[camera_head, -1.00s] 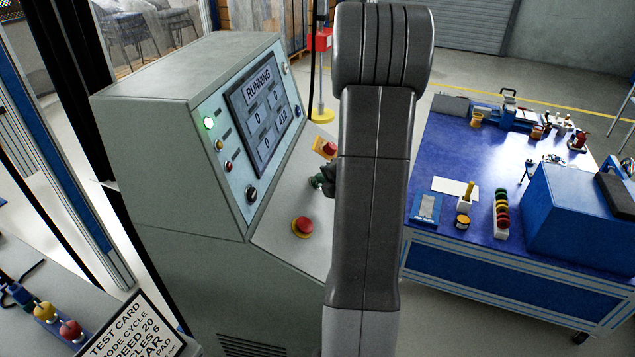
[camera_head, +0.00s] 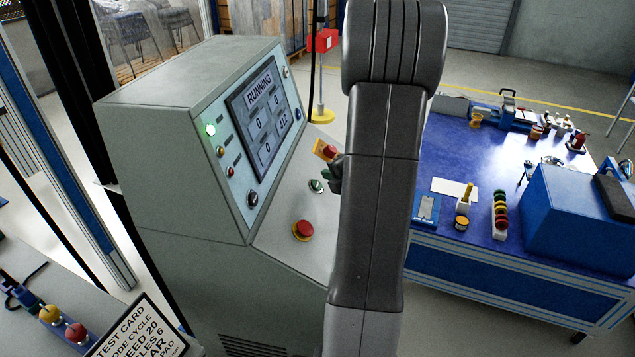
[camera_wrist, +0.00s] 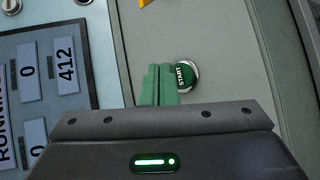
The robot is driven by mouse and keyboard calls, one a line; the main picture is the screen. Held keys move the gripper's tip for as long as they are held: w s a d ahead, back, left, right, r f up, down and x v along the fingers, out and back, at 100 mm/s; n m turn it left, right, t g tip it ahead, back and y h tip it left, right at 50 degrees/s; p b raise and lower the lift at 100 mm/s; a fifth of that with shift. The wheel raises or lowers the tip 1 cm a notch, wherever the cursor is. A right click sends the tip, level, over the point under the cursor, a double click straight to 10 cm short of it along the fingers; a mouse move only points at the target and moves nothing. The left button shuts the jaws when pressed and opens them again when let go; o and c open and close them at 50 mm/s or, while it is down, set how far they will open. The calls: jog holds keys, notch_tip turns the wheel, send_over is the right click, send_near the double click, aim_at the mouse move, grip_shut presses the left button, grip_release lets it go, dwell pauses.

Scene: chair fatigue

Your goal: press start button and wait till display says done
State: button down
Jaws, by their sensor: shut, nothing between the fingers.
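The grey control console stands left of my arm. Its display (camera_head: 262,112) reads "RUNNING", with number boxes below; the wrist view shows the display (camera_wrist: 45,85) with "0" and "412". A green lamp (camera_head: 211,130) is lit beside it. The round green START button (camera_wrist: 185,76) sits on the sloped panel and also shows in the head view (camera_head: 316,186). In the head view my arm hides part of the gripper.
A red mushroom button (camera_head: 302,230) is on the near panel, and another red button on yellow (camera_head: 327,150) lies beyond START. A blue workbench (camera_head: 460,245) with tools stands right. A test card (camera_head: 135,328) is at lower left.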

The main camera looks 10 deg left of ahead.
jog(key=d+r+p, duration=0.2)
jog(key=r, duration=0.1)
jog(key=shift+a, duration=0.1)
dwell(0.7)
jog(key=p, duration=0.3)
jog(key=shift+a, duration=0.15)
jog(key=d+r+p, duration=0.1)
jog(key=d+r, duration=0.1)
jog(key=r, duration=0.1)
jog(key=shift+d+p, duration=0.3)
jog(key=shift+p, duration=0.1)
